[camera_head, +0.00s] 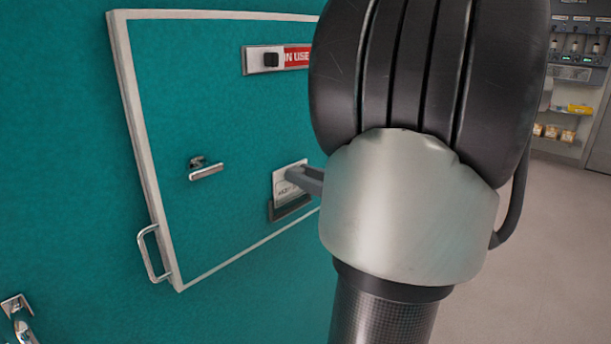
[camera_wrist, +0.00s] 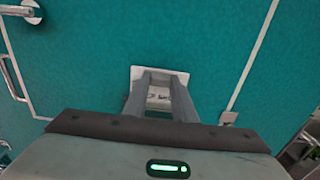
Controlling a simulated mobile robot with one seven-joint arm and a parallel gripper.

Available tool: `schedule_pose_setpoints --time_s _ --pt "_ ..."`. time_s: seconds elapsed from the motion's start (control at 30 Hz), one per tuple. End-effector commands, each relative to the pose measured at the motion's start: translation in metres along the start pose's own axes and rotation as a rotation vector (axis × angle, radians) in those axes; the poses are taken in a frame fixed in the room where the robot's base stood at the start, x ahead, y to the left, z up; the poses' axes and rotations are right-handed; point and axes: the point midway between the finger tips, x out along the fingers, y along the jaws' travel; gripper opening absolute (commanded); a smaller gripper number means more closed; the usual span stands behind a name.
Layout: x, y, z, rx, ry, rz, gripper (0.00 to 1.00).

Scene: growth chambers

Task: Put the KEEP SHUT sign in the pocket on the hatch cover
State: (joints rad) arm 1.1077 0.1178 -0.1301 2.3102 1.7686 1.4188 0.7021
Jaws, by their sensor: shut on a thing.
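The KEEP SHUT sign (camera_head: 288,184) is a small white card with partly readable lettering. My gripper (camera_head: 296,174) is shut on it. The sign stands at the dark pocket (camera_head: 291,207) on the lower part of the teal hatch cover (camera_head: 200,110). Its lower edge meets the pocket's rim in the head view; I cannot tell how deep it sits inside. In the wrist view the sign (camera_wrist: 159,97) shows between and behind the two grey fingers (camera_wrist: 160,92). My arm covers the hatch cover's right side in the head view.
Another metal fitting (camera_head: 20,318) is at lower left. Open floor (camera_head: 550,240) and shelves (camera_head: 575,75) lie at right.

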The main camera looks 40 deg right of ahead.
Motion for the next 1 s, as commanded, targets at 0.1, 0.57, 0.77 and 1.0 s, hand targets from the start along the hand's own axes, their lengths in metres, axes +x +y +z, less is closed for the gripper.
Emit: schedule_pose_setpoints --time_s 0.1,0.57,0.77,1.0 --pt "0.0 0.0 0.0 0.0 0.0 0.0 0.01" --pt "0.0 0.0 -0.005 0.0 0.0 0.0 0.01" --pt "0.0 0.0 -0.01 0.0 0.0 0.0 0.01" --pt "0.0 0.0 -0.01 0.0 0.0 0.0 0.01"
